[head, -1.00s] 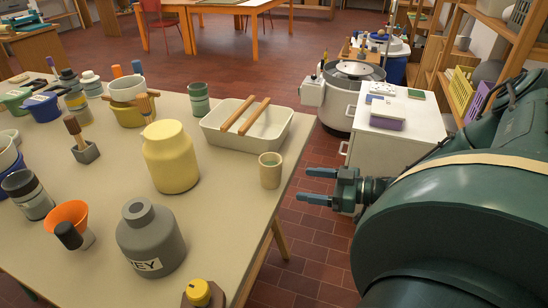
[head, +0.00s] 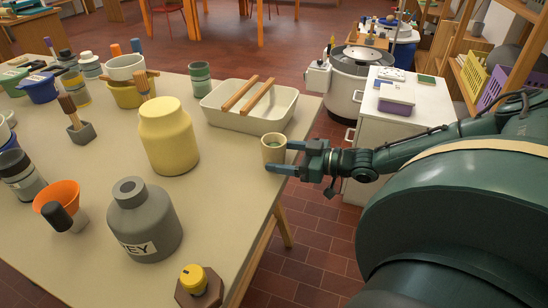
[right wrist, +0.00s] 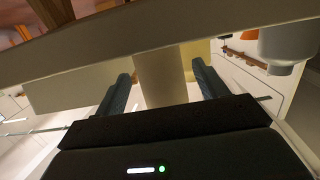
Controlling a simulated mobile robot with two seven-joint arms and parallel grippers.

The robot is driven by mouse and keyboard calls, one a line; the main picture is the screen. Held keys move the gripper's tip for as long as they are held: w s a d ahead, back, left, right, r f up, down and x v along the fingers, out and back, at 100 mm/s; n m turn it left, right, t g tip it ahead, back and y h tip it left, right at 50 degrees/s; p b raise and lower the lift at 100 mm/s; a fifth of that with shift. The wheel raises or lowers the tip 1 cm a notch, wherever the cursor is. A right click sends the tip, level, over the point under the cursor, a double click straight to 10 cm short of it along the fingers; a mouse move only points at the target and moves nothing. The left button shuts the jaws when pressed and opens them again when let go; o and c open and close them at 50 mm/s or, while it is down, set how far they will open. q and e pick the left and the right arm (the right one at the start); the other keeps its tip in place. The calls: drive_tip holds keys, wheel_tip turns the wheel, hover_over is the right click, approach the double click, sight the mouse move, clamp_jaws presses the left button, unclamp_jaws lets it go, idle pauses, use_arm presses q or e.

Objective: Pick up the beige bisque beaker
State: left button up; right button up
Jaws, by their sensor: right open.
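The beige bisque beaker (head: 273,149) stands upright near the right edge of the table (head: 225,185) in the head view. My right gripper (head: 283,157) is open, with its two fingers level and pointing left at the beaker. The fingertips reach to the beaker's sides, one beyond it and one on the near side. In the right wrist view the beaker (right wrist: 160,75) stands between the two open fingers (right wrist: 163,85). I cannot tell whether either finger touches it. My left gripper is not in view.
A cream basin (head: 232,116) with two wooden bars stands just behind the beaker. A yellow jar (head: 168,140) and a grey bottle (head: 143,225) stand to the left. A yellow-knobbed object (head: 196,284) is at the front edge. A white cabinet (head: 385,125) stands right of the table.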

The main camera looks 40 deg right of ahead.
sight(267, 154)
drive_tip(key=b+x, duration=0.1)
drive_tip(key=x, duration=0.2)
drive_tip(key=shift+w+a+f+b, duration=0.2)
drive_tip(key=shift+w+b, duration=0.1)
drive_tip(key=shift+b, duration=0.1)
drive_tip(key=shift+w, duration=0.2)
drive_tip(key=shift+w+a, duration=0.1)
drive_tip(key=shift+w, duration=0.05)
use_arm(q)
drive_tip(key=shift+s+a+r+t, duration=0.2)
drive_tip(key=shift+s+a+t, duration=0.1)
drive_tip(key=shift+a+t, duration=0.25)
use_arm(e)
drive_tip(key=c, duration=1.3)
